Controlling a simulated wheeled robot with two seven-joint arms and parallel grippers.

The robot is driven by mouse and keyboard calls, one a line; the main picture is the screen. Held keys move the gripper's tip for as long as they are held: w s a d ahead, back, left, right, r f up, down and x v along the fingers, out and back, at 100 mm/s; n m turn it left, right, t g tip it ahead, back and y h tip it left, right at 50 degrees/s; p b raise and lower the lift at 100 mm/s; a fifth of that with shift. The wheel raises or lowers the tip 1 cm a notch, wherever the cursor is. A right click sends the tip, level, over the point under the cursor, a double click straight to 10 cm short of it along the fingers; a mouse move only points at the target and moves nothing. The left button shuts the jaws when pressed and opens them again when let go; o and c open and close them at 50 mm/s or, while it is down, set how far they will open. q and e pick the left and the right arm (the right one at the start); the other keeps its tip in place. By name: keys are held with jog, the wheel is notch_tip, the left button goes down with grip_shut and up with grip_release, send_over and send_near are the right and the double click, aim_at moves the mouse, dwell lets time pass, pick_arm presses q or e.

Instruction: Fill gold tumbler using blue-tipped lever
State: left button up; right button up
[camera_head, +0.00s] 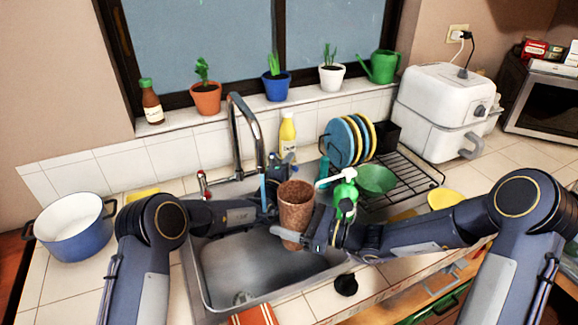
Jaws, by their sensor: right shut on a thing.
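The tumbler (296,205), a speckled brown-gold cup, is upright over the sink. My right gripper (291,235) is shut on its lower part. The tall chrome faucet (236,122) arches over the sink, its spout end left of and behind the tumbler. A narrow light-blue strip (263,187) shows under the spout; I cannot tell whether it is water or part of a lever. A red-tipped lever (201,178) stands left of the faucet. My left gripper (268,208) is beside the tumbler's left side, near the faucet; its fingers are partly hidden. The blue tip is not clearly visible.
The sink basin (225,262) is open below both arms. A green soap bottle (345,200) stands close to my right forearm. A dish rack (410,172) with plates and a green bowl is at right. A blue pot (70,232) sits at far left.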

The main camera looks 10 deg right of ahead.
dwell(0.3)
pick_arm(q)
jog(key=s+a+m+g+h, duration=0.4)
jog(key=s+a+h, duration=0.1)
jog(key=s+a, duration=0.5)
jog(key=s+a+r+m+g, duration=0.2)
jog(key=s+r, duration=0.4)
jog(key=s, duration=0.3)
jog(key=s+a+r+m+g, duration=0.3)
jog(key=s+r+m+g, duration=0.1)
jog(key=s, duration=0.5)
notch_tip(320, 180, up, 2)
jog(key=shift+s+m+g+y, duration=0.15)
jog(key=shift+m+g+y, duration=0.2)
jog(key=shift+m, duration=0.45)
